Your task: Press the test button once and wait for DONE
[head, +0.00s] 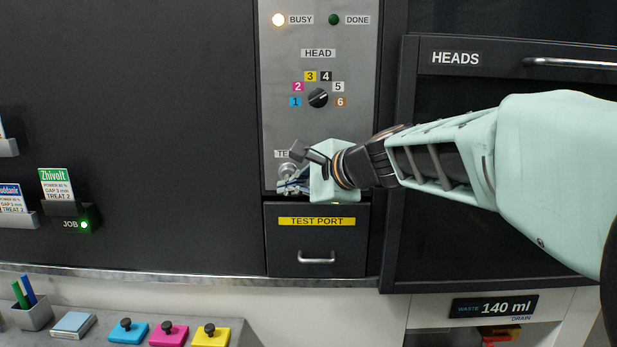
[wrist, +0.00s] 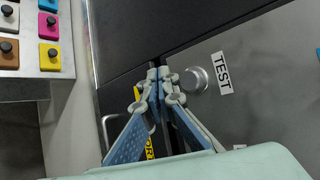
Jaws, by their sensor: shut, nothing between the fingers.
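The round silver test button (wrist: 194,80) sits on the grey panel beside its TEST label (wrist: 222,72) in the wrist view. My gripper (wrist: 162,76) is shut and empty, its tips just left of the button there; I cannot tell how far they stand off the panel. In the head view my gripper (head: 287,186) is at the panel's lower part and partly covers the button area and the TEST label (head: 283,154). The BUSY lamp (head: 278,20) glows warm white. The DONE lamp (head: 333,20) is dark green and unlit.
The HEAD dial (head: 318,98) with numbered colour labels sits above my gripper. The TEST PORT drawer (head: 317,240) is shut below it. The HEADS cabinet (head: 510,180) stands right, behind my arm. A green JOB lamp (head: 84,224) is lit at left. Coloured knobbed blocks (head: 168,334) lie below.

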